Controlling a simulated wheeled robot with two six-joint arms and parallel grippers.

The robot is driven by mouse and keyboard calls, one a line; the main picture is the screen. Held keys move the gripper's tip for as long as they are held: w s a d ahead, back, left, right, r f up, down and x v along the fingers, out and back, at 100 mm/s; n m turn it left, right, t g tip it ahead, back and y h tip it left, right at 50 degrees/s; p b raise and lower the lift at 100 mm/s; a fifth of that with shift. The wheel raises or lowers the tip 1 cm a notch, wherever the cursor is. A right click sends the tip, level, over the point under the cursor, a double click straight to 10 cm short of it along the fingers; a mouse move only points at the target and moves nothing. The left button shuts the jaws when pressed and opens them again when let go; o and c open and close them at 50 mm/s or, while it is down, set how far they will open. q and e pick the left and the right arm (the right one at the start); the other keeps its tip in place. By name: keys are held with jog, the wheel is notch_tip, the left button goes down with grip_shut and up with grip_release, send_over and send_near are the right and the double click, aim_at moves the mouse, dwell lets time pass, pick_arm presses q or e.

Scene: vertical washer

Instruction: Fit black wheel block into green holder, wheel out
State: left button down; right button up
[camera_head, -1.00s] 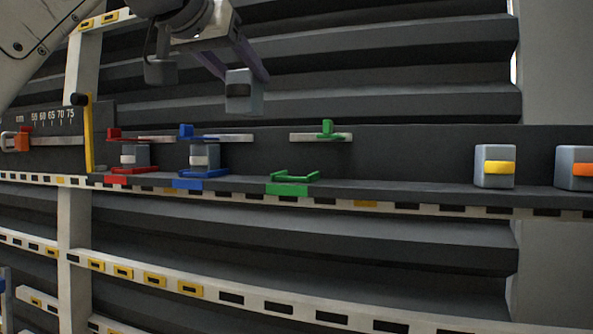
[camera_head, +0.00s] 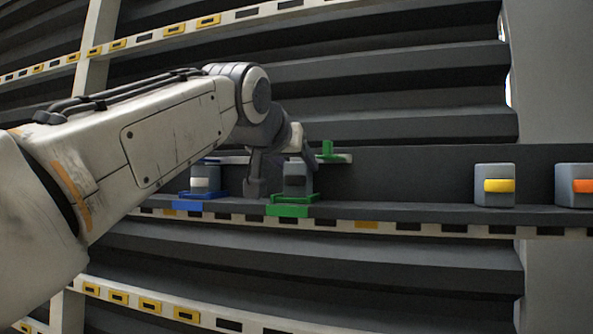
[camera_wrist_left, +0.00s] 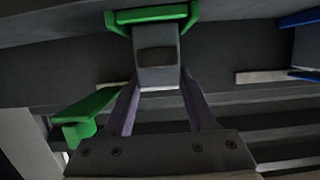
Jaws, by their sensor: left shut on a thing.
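The grey block with the black wheel (camera_head: 294,180) stands upright at the green holder (camera_head: 289,209), with its dark wheel facing out toward the head camera. In the left wrist view the block (camera_wrist_left: 157,50) sits against the holder's green bracket (camera_wrist_left: 150,16); whether it is fully seated I cannot tell. My left gripper (camera_wrist_left: 160,78) is shut on the block, with a purple finger on either side. In the head view my arm reaches in from the left and the fingertips are mostly hidden. The upper green clip (camera_head: 328,152) is just right of the block. My right gripper is not in view.
The blue holder (camera_head: 187,205) with a white-wheeled block (camera_head: 204,178) is close on the left, partly behind my arm. A yellow-wheeled block (camera_head: 495,186) and an orange-wheeled block (camera_head: 575,186) stand on the ledge at right. The ledge between is clear.

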pick_arm(q)
jog(key=shift+f, duration=0.2)
jog(key=shift+f, duration=0.15)
jog(key=shift+c, duration=2.4)
grip_release()
